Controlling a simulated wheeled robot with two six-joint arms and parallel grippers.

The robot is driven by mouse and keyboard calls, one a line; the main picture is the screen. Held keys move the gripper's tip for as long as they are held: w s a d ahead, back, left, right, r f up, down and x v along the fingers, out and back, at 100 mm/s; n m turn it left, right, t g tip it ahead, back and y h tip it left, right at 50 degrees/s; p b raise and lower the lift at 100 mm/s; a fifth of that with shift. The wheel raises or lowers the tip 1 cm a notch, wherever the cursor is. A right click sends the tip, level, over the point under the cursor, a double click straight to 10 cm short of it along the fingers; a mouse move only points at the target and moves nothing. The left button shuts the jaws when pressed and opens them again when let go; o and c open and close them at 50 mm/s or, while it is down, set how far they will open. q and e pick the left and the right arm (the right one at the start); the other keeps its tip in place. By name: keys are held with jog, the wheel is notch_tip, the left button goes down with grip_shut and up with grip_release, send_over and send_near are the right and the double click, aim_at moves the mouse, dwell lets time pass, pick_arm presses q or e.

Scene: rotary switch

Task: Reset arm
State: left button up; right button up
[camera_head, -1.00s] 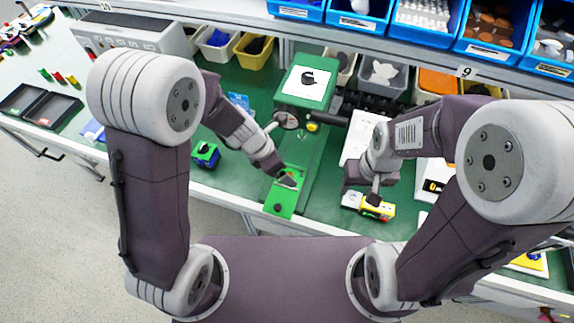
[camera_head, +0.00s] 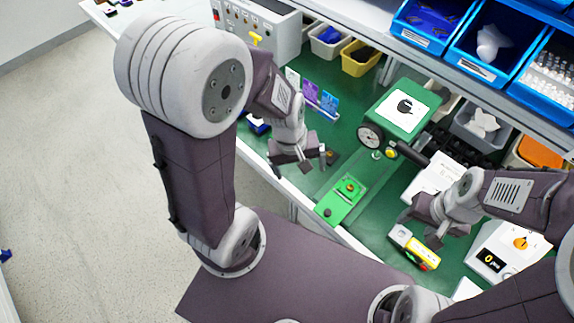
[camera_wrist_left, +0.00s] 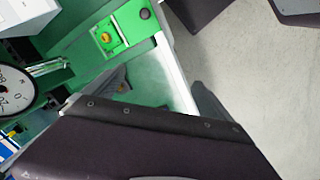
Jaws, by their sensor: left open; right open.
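The rotary switch is a green plate (camera_head: 341,201) with a small orange and a dark knob, near the bench's front edge in the head view. It also shows at the top of the left wrist view (camera_wrist_left: 124,30), with a yellow-orange knob on a green square. My left gripper (camera_head: 298,170) is open and empty, above the bench edge to the left of the plate and apart from it. Its two fingers (camera_wrist_left: 160,85) show spread in the left wrist view. My right gripper (camera_head: 412,219) is near a yellow and white device (camera_head: 414,247), to the right of the plate; its fingertips are hard to make out.
A green machine (camera_head: 396,112) with a round dial stands behind the plate. A white box with an orange knob (camera_head: 505,247) is at the right. Blue bins (camera_head: 485,45) line the back shelf. A grey control box (camera_head: 256,25) stands at the back left.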

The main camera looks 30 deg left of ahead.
pick_arm(q)
jog(key=a+m, duration=0.1)
jog(key=m, duration=0.1)
jog(key=s+a+m, duration=0.1)
jog(key=m, duration=0.1)
jog(key=s+a+m+y, duration=0.1)
jog(key=m, duration=0.1)
jog(key=shift+a+r, duration=0.15)
jog(key=shift+a, duration=0.25)
